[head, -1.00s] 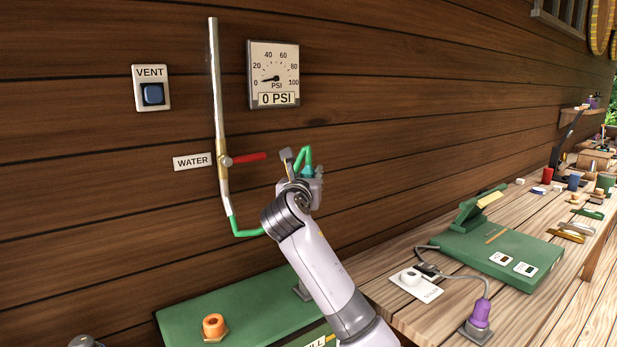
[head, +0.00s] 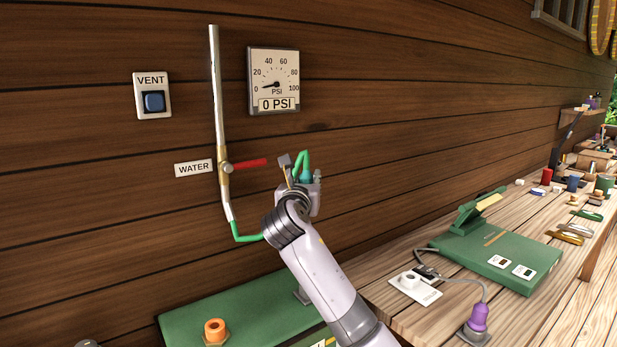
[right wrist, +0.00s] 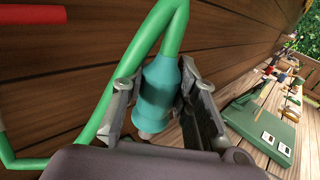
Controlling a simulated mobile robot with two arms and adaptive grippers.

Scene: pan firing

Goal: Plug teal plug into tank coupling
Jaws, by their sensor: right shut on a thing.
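My right gripper (head: 300,184) is raised in front of the plank wall. It is shut on the teal plug (right wrist: 157,92), which sits between its two fingers in the right wrist view. A green hose (right wrist: 118,90) rises from the plug and loops back; in the head view it joins the water pipe (head: 222,160) on the wall. In the head view the plug (head: 306,176) is mostly hidden by the gripper. An orange coupling (head: 214,331) stands on a green surface at the lower left, below and apart from the gripper. My left gripper is not in view.
A red valve handle (head: 250,162) is beside the pipe. A gauge (head: 274,80) reads 0 PSI, and a VENT button (head: 153,101) is on the wall. A green box (head: 495,258) and a purple plug (head: 478,317) on a cable occupy the bench at right.

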